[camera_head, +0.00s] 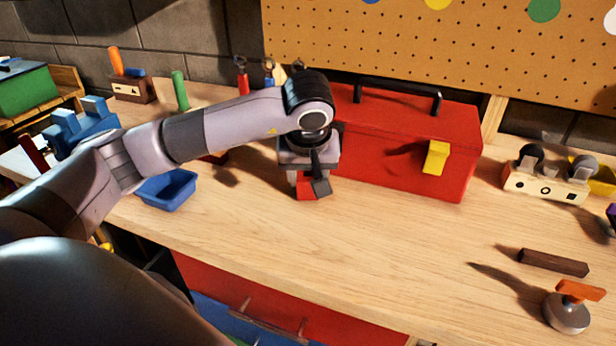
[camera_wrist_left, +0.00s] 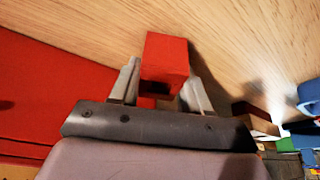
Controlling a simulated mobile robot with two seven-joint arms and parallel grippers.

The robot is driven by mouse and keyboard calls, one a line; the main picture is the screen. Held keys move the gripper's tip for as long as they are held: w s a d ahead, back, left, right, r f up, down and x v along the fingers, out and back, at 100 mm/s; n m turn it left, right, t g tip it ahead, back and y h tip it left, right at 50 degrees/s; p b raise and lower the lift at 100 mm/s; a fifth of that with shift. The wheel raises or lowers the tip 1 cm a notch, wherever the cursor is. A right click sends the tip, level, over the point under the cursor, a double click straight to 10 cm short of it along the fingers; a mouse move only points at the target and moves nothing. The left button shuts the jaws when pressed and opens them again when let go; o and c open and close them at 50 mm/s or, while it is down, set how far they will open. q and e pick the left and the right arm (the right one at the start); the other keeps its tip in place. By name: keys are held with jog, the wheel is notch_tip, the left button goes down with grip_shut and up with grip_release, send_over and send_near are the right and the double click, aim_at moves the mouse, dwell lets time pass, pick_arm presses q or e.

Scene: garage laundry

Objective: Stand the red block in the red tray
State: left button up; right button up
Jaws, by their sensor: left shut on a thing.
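My left gripper (camera_head: 312,188) is shut on the red block (camera_head: 304,190), in front of the red toolbox. In the left wrist view the red block (camera_wrist_left: 165,58) sits between the two grey fingers of my left gripper (camera_wrist_left: 163,85). I cannot tell whether the block touches the bench. A small dark red piece (camera_head: 216,157) shows below my left forearm; it may be part of the red tray, but the arm hides most of it. My right gripper is not in view.
The red toolbox (camera_head: 400,145) with a yellow latch stands close behind and right of my gripper. A blue tray (camera_head: 167,190) lies to the left. The front middle of the bench (camera_head: 390,240) is clear.

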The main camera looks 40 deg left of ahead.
pick_arm(q)
notch_tip(320, 180, up, 7)
jog(key=s+d+b, duration=0.2)
jog(key=s+b, duration=0.1)
jog(key=s, duration=0.6)
jog(key=s+d+b, duration=0.2)
jog(key=s+b, duration=0.1)
jog(key=s, duration=0.7)
jog(key=shift+d+f, duration=0.3)
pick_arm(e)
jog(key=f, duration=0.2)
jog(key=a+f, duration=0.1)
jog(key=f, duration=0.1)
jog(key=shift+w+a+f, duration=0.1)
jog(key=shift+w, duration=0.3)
pick_arm(q)
jog(key=shift+s+b, duration=0.1)
jog(key=shift+b, duration=0.2)
jog(key=shift+s+r, duration=0.1)
